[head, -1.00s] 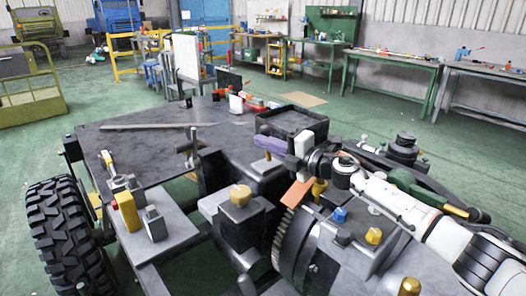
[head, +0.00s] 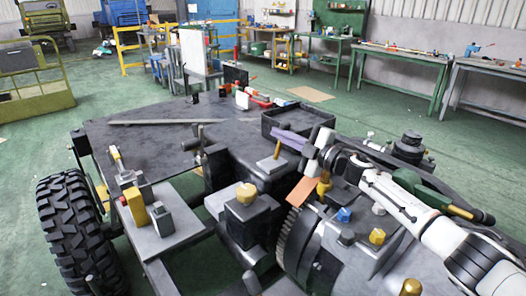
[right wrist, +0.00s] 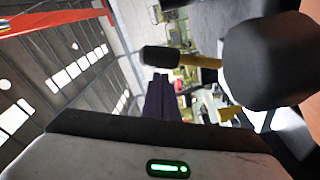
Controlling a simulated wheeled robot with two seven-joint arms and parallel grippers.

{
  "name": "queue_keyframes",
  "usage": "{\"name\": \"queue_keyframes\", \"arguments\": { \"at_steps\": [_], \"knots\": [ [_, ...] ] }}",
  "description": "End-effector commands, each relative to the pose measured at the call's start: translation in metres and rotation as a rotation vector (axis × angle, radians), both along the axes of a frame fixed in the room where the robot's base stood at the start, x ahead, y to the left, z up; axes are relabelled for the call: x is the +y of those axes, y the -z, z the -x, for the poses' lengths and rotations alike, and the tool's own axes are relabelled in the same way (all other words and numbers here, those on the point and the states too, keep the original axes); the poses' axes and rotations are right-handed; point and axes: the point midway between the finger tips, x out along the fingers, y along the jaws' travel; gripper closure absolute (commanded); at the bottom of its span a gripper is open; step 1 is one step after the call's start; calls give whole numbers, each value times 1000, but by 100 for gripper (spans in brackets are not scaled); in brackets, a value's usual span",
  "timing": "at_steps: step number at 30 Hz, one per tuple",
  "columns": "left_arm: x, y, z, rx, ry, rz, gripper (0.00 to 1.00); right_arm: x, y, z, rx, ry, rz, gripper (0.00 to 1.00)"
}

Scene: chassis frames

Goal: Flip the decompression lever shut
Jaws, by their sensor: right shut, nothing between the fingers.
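I cannot tell for certain which part is the decompression lever. A flat copper-coloured plate (head: 304,192) beside a gold post (head: 323,187) sits just below my right gripper in the head view and looks lever-like. My right gripper (head: 278,133) is shut and empty; its purple fingers point left over the engine block, close to an upright gold pin (head: 277,149) on a small grey plate. In the right wrist view the shut fingers (right wrist: 158,80) show dark. A gold rod with a black end (right wrist: 160,56) lies beyond them, joined to a large dark block (right wrist: 265,60). My left gripper is out of view.
A toothed flywheel (head: 290,238) and gold and blue bolt heads crowd the machine below my arm. A dark open tray (head: 298,121) stands behind. A green handle with a gold end (head: 440,200) lies behind my forearm. Workbenches (head: 400,62) stand far back.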

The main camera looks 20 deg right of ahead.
Motion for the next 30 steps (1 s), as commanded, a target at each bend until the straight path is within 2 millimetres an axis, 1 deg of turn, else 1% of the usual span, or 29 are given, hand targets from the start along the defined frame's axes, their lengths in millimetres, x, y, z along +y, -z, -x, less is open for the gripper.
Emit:
{"name": "queue_keyframes", "arguments": {
  "at_steps": [8, 11, 14, 21, 24, 27, 30],
  "knots": [
    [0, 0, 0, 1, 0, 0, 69, 0, 0, 0, -1, -1, 2, 100],
    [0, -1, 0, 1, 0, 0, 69, 0, -6, 0, -3, -2, 3, 100],
    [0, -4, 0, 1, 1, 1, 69, 0, -20, 0, -5, 0, 5, 100],
    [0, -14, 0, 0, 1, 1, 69, -1, -68, 0, -6, 0, 5, 100],
    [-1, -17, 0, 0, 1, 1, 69, 0, -84, 0, -4, 0, 4, 100],
    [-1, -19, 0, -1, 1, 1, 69, 0, -94, 0, -3, 0, 3, 100],
    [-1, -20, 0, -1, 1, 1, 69, 0, -99, 0, 0, 0, 1, 100]
  ]
}}
